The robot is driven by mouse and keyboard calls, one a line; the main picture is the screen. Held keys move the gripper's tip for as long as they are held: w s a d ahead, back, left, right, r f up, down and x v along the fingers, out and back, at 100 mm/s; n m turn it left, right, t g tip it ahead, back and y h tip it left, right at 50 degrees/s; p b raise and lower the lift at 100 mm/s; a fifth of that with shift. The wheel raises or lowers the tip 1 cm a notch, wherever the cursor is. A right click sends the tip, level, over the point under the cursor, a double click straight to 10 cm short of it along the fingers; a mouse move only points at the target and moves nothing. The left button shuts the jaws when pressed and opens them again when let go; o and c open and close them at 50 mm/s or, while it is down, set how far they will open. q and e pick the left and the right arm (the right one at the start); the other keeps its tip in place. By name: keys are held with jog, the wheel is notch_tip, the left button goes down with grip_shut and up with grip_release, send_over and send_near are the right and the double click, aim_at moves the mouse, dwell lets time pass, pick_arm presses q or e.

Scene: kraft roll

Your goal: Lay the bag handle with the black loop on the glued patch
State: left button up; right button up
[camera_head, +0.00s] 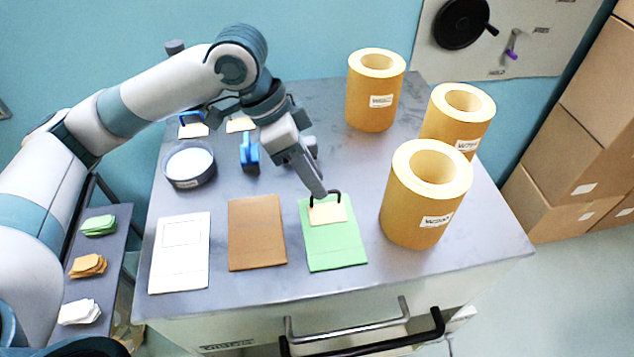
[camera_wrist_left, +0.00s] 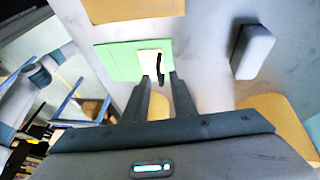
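The bag handle with the black loop (camera_head: 326,213) is a cream card with a black loop at its far edge. It lies on the upper part of the green bag (camera_head: 337,250). Any glued patch beneath it is hidden. My left gripper (camera_head: 321,194) is just above the loop. In the left wrist view its two fingers (camera_wrist_left: 160,80) stand apart, with the black loop (camera_wrist_left: 161,68) just past the gap between the tips and the cream card (camera_wrist_left: 148,60) beside it. The loop does not look gripped. My right gripper is not in view.
A brown bag (camera_head: 257,233) and a white bag (camera_head: 180,254) lie to the left. A glue dish (camera_head: 189,166) and a blue-handled tool (camera_head: 249,152) stand behind them. A blue-looped handle (camera_head: 193,129) lies at the back. Tall kraft rolls (camera_head: 424,200) stand close on the right.

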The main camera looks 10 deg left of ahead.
pick_arm(q)
jog(key=b+v, duration=0.1)
jog(key=v, duration=0.9)
jog(key=shift+f, duration=0.1)
dwell(1.0)
